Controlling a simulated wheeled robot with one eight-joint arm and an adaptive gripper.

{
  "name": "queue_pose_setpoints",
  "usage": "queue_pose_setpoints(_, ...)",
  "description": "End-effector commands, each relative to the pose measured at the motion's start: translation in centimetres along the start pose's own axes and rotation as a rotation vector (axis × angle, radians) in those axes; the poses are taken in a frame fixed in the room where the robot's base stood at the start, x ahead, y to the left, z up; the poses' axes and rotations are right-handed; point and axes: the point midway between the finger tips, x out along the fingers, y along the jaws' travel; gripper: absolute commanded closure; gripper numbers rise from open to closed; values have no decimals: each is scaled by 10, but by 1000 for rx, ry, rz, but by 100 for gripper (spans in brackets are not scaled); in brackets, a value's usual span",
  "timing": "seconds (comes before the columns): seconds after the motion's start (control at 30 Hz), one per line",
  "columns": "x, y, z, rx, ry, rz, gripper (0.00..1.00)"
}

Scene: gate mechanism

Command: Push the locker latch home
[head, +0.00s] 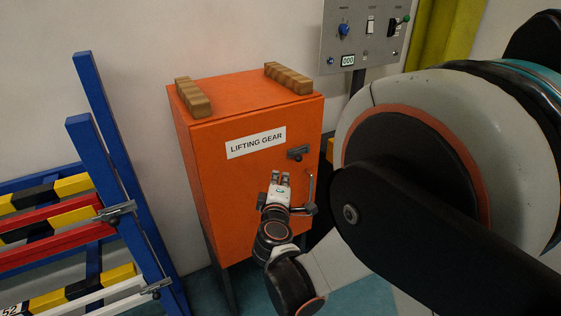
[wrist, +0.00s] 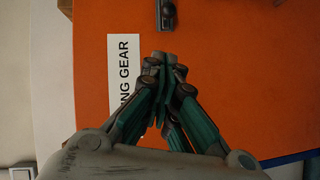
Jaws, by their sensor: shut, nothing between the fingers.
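The orange locker (head: 225,185) stands against the wall, its door labelled "LIFTING GEAR". The dark latch (head: 298,153) is on the door's right side, right of and below the label. In the wrist view the latch (wrist: 166,15) shows at the top edge, partly cut off, beyond the fingertips. My gripper (head: 281,176) is in front of the door, below and a little left of the latch, apart from it. In the wrist view my gripper (wrist: 160,58) has its fingertips together with nothing between them, beside the white label (wrist: 123,75). I cannot tell whether it touches the door.
A vertical handle (head: 310,187) is on the door's right edge, just right of my gripper. Two wooden blocks (head: 289,77) lie on top of the locker. A control panel (head: 364,35) stands behind right. Blue frames with striped bars (head: 100,190) fill the left.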

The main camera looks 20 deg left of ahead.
Motion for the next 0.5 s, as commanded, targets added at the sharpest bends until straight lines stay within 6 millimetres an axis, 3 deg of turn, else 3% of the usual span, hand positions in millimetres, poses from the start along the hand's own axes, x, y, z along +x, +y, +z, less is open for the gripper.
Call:
queue_pose_setpoints(0.13, -15, -6, -3, -41, -5, 11, 100)
queue_pose_setpoints(0.5, -16, -7, -3, -45, -7, 12, 100)
